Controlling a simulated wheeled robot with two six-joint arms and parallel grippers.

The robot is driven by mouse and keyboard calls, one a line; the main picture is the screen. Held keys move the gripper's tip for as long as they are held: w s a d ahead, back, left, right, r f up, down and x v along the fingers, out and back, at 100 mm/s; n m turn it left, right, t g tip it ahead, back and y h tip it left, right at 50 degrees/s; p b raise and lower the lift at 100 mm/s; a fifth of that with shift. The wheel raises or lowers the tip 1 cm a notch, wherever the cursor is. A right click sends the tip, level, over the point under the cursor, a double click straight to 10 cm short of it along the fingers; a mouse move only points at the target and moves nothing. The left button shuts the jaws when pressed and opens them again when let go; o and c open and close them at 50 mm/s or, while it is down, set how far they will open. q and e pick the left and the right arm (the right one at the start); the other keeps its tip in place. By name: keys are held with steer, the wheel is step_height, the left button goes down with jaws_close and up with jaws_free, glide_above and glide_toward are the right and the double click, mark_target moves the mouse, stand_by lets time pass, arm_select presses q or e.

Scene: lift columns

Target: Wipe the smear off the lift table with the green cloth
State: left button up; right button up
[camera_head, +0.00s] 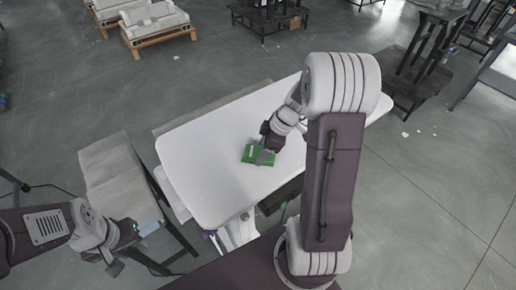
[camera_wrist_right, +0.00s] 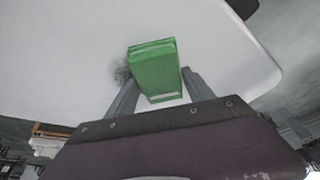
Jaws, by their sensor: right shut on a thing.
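The green cloth (camera_head: 257,155) is a small folded block over the white lift table (camera_head: 205,150). My right gripper (camera_head: 266,156) is shut on it, and the right wrist view shows the cloth (camera_wrist_right: 154,68) between the two fingers (camera_wrist_right: 157,92). I cannot tell for sure whether the cloth touches the tabletop. A dark grey smear (camera_wrist_right: 122,72) shows on the white top just left of the cloth in the right wrist view; part of it may be hidden behind the cloth. My left gripper (camera_head: 112,262) is at the lower left, away from the table; its fingers are too small to read.
A grey box-like stand (camera_head: 115,165) is left of the lift table. Pallets with pale stacks (camera_head: 157,22) and dark racks (camera_head: 268,18) stand at the back. A dark frame (camera_head: 418,75) stands at the right. The visible tabletop around the cloth is clear.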

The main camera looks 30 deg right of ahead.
mark_target(255, 146)
steer(key=shift+s+d+f+b, duration=0.1)
steer(key=shift+s+f+b, duration=0.05)
steer(key=shift+s+b, duration=0.2)
steer(key=s+b, duration=0.1)
steer(key=s, duration=0.1)
steer(key=shift+s+d, duration=0.1)
steer(key=shift+s, duration=0.4)
steer(key=shift+b, duration=0.35)
steer(key=shift+w, duration=0.2)
steer(key=shift+w+a, duration=0.2)
steer(key=shift+w, duration=1.4)
steer(key=shift+w+a, duration=0.15)
steer(key=shift+w, duration=0.65)
steer(key=shift+w+a, duration=0.1)
steer(key=shift+w, duration=0.7)
steer(key=shift+w, duration=0.1)
